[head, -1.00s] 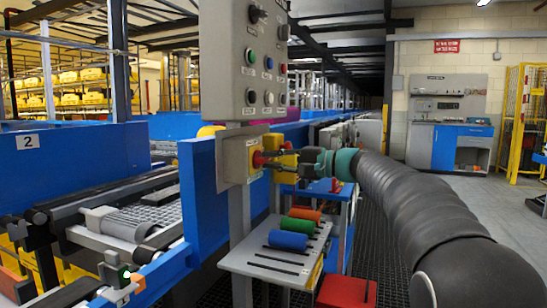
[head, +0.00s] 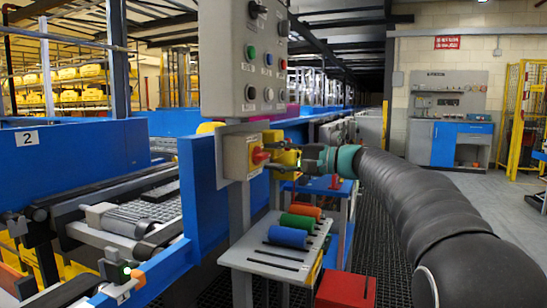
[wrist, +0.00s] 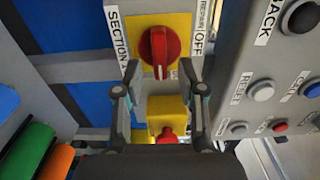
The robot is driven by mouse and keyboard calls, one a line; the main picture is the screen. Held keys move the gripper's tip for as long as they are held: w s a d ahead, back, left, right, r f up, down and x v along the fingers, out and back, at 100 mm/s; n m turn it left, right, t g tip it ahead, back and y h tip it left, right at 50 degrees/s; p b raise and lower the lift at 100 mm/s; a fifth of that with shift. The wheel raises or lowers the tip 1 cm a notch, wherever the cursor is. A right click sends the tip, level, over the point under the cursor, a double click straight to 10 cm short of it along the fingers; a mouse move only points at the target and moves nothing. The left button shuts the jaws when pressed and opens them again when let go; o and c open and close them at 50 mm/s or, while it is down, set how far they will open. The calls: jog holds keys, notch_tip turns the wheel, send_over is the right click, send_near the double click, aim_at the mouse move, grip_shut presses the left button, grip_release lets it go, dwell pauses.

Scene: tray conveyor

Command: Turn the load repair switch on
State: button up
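The switch is a red rotary knob (wrist: 159,46) on a yellow plate, on a grey box (head: 233,158) fixed to a post. In the wrist view its handle stands roughly upright in the picture. The label on its left reads "SECTION"; the partly cut-off one on its right seems to read "REPAIR/OFF". My gripper (wrist: 161,98) is open, one finger on each side of the picture, with the knob ahead between and beyond the fingertips. No contact with the knob shows.
A yellow box with a red button (wrist: 166,132) lies between the fingers in the wrist view. A grey control panel (head: 228,60) with several buttons hangs above the switch box. A grey shelf (head: 265,262) with coloured rollers and a red box (head: 346,290) stand below.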

jog(key=v, duration=1.1)
jog(key=shift+d, duration=0.25)
notch_tip(320, 180, down, 10)
jog(key=w+d+m+h, duration=0.1)
jog(key=d+m+h, duration=0.1)
jog(key=h, duration=0.2)
jog(key=s+d+f+g+h, duration=0.1)
jog(key=s+f+h, duration=0.4)
jog(key=s+f, duration=0.5)
jog(key=s+d+f+n+h, duration=0.2)
jog(key=s+f+n+h, duration=0.1)
jog(key=s, duration=1)
jog(key=s+d+f+n+h, duration=0.2)
jog(key=s+f+h, duration=0.3)
jog(key=s, duration=0.8)
jog(key=shift+f+n, duration=0.6)
jog(key=shift+f, duration=0.75)
